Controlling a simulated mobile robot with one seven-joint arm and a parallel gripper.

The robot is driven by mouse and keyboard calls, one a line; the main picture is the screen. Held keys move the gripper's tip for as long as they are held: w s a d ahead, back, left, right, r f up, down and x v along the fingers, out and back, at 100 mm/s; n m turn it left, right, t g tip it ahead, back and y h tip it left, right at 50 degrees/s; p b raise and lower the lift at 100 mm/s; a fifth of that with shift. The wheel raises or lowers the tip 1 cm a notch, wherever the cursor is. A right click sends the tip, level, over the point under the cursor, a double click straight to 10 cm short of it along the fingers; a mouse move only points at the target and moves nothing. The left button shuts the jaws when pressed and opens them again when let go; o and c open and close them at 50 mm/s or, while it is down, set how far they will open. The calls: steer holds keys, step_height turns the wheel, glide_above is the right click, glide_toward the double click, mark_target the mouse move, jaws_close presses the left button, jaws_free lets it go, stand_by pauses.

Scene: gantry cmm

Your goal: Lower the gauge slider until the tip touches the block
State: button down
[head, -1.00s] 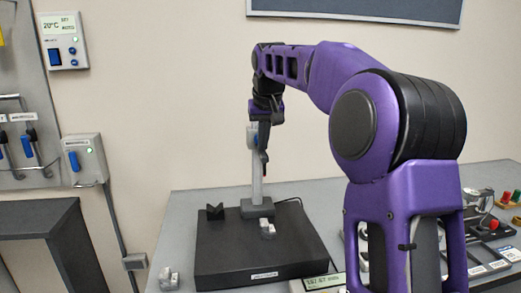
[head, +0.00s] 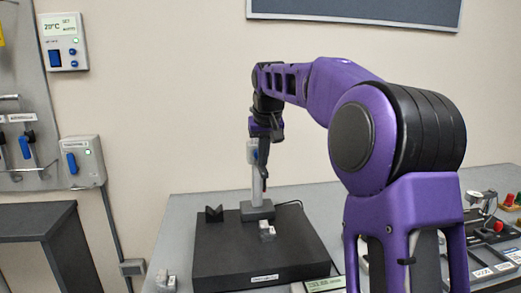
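The gauge stand (head: 257,188) is a pale upright column on a dark grey foot (head: 257,212), standing on a black plate. A pale piece (head: 252,152) at the top of the column looks like the slider. My gripper (head: 264,180) points down right beside the column, its dark fingers overlapping it in this view. I cannot tell whether the fingers are open or shut on the slider. A small pale block (head: 267,229) sits on the plate in front of the foot. The gauge tip is too small and hidden to make out.
The black plate (head: 225,262) lies on a grey table, with a dark V-shaped block (head: 214,214) left of the stand. Small pale blocks (head: 165,281) lie at the table's left edge.

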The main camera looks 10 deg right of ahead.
mark_target(263, 168)
steer(key=shift+f+b, duration=1.3)
steer(key=shift+f, duration=3.85)
step_height(263, 168, up, 7)
steer(key=p, duration=0.6)
steer(key=shift+r, duration=0.1)
